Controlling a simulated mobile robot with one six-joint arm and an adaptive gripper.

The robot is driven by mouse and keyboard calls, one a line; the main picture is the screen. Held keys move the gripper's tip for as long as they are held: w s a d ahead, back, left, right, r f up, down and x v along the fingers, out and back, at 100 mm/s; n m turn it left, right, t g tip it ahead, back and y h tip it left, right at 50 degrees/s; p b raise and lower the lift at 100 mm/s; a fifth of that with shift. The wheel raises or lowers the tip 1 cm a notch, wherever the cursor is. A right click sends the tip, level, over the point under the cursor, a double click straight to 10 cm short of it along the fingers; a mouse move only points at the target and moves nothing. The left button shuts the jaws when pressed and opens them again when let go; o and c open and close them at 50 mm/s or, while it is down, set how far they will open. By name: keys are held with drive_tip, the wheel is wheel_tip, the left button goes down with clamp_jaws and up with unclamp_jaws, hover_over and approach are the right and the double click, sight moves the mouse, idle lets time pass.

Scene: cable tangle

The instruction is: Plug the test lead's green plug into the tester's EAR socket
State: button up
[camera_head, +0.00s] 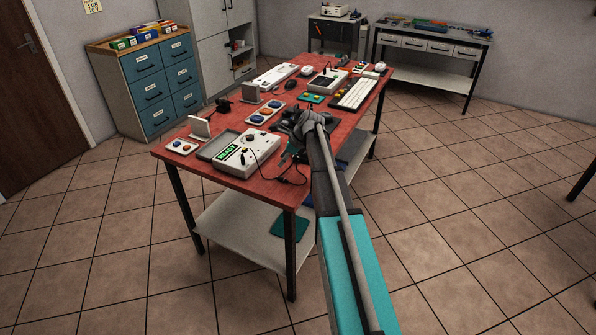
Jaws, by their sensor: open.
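A white box with a green-lit display, apparently the tester (247,152), sits near the front of the red table. A black knob is on its top, and a grey flap or tray adjoins its left side. A thin black lead (286,181) runs from the box's right side across the table. The EAR label and the green plug cannot be made out. My gripper (299,127) is over the table, behind and to the right of the tester, with its jaws open. My arm hides part of the table's right side.
A blue drawer cabinet (158,80) stands at the left.

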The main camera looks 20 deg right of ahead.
sight(290, 173)
drive_tip(key=d+m+t, duration=0.1)
drive_tip(key=s+d+m+t+b, duration=0.1)
drive_tip(key=d+r+t+y, duration=0.1)
drive_tip(key=d, duration=0.1)
drive_tip(key=shift+s+d+r+m+t+b, duration=0.1)
drive_tip(key=shift+s+m+t+b, duration=0.2)
drive_tip(key=shift+s+m, duration=0.1)
drive_tip(key=shift+d+f+b, duration=0.2)
drive_tip(key=shift+b, duration=0.2)
wheel_tip(290, 173, down, 6)
drive_tip(key=b, duration=0.6)
drive_tip(key=shift+w+f, duration=0.1)
drive_tip(key=shift+f, duration=0.1)
drive_tip(key=shift+s+d+r, duration=0.15)
drive_tip(key=shift+s+r, duration=0.1)
drive_tip(key=shift+r, duration=0.15)
